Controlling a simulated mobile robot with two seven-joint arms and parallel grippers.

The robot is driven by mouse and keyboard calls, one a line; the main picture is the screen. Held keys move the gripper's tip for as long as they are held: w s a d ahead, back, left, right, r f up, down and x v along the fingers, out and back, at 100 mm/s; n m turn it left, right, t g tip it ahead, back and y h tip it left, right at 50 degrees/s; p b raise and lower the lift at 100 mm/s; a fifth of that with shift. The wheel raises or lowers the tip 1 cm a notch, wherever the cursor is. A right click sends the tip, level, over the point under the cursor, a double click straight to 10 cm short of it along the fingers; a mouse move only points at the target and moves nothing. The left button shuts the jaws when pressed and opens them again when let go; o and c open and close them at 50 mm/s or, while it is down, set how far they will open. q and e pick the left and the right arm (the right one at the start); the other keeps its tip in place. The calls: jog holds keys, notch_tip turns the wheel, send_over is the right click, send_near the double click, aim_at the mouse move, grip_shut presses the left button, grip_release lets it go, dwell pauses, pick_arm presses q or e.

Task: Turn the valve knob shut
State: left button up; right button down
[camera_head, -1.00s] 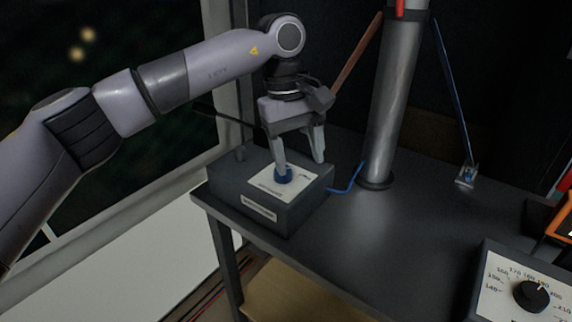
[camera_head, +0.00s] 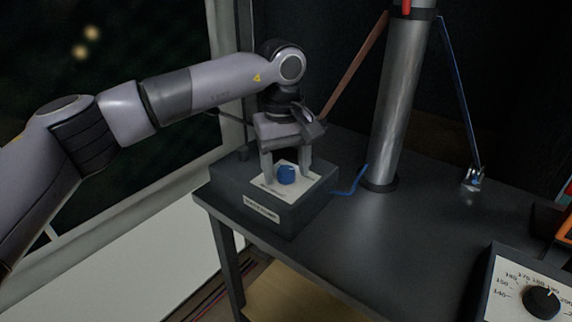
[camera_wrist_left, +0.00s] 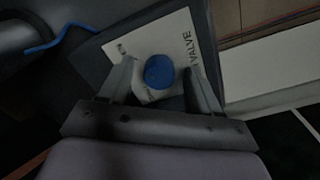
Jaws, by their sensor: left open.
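The blue valve knob (camera_head: 286,175) sits on a white label plate (camera_head: 262,187) on top of a dark grey box (camera_head: 262,214) at the table's left end. My left gripper (camera_head: 286,176) points down over the box with its fingers apart, one on each side of the knob. In the left wrist view the round blue knob (camera_wrist_left: 159,72) lies between the tips of my left gripper (camera_wrist_left: 157,68), with gaps on both sides. The word VALVE shows on the plate there. My right gripper is not in view.
A metal column (camera_head: 396,110) stands on the dark table (camera_head: 370,245) right of the box. A blue hose (camera_head: 350,190) runs from the box toward it. A second box with a black dial (camera_head: 541,302) is at the lower right. The table's middle is clear.

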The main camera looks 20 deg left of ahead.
pick_arm(q)
jog(key=c, duration=1)
jog(key=shift+c, duration=0.2)
jog(key=shift+n, duration=0.4)
jog(key=shift+n+p, duration=0.3)
jog(key=shift+n, duration=1.2)
jog(key=n+p, duration=0.1)
jog(key=n, duration=0.4)
jog(key=shift+w+d, duration=0.1)
jog(key=n, duration=0.5)
jog(key=shift+n+y+p, duration=0.3)
jog(key=shift+n+p, duration=0.05)
jog(key=shift+n, duration=0.05)
jog(key=shift+w+n, duration=0.1)
jog(key=shift+n, duration=1.5)
